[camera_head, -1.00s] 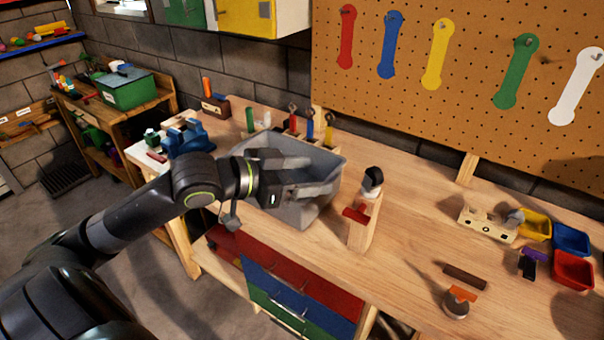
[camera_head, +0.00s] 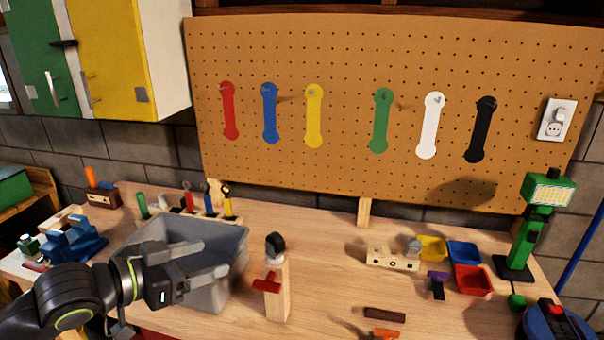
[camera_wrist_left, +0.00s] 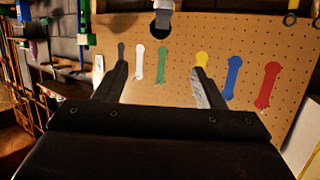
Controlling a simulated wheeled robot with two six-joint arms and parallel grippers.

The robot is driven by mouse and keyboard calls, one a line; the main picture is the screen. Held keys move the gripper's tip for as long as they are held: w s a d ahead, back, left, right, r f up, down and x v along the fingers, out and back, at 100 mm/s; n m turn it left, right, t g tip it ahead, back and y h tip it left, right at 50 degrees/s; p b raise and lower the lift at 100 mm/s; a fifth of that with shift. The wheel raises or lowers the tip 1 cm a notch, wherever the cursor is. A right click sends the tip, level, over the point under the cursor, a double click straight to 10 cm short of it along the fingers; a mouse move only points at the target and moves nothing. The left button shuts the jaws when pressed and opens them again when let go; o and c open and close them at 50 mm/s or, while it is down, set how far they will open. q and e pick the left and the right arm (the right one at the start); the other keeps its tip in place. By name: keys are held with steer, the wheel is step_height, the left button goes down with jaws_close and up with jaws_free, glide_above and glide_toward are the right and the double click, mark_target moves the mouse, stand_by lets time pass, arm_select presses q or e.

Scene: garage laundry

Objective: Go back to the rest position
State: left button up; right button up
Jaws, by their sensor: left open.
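My left gripper (camera_head: 205,262) is open and empty. In the head view its two grey fingers point right, in front of the grey bin (camera_head: 232,248) on the workbench. In the left wrist view the fingers (camera_wrist_left: 158,80) stand apart, with the pegboard (camera_wrist_left: 180,62) between and behind them. I cannot tell from these frames whether the gripper touches the bin. My right gripper is not in view.
A wooden block (camera_head: 277,295) with a red clamp stands right of the bin. Yellow, blue and red trays (camera_head: 473,279) sit further right. A green work lamp (camera_head: 533,225) stands at the right. The middle of the workbench (camera_head: 335,255) is largely clear.

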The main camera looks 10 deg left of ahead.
arm_select(q)
step_height(320, 180, down, 11)
steer(key=s+a+n+y, duration=0.2)
steer(key=s+y, duration=0.1)
steer(key=s+a+f+n+g+y, duration=0.2)
steer(key=s+f+n+g+y, duration=0.5)
steer(key=s+f, duration=1.15)
step_height(320, 180, down, 26)
steer(key=s+a+r+m+g, duration=0.1)
steer(key=a+m+g, duration=0.1)
steer(key=g, duration=0.1)
steer(key=s+d+f+g+h+b, duration=0.1)
steer(key=s+f, duration=1.4)
steer(key=f, duration=0.1)
steer(key=shift+d+f, duration=0.15)
steer(key=shift+f, duration=0.05)
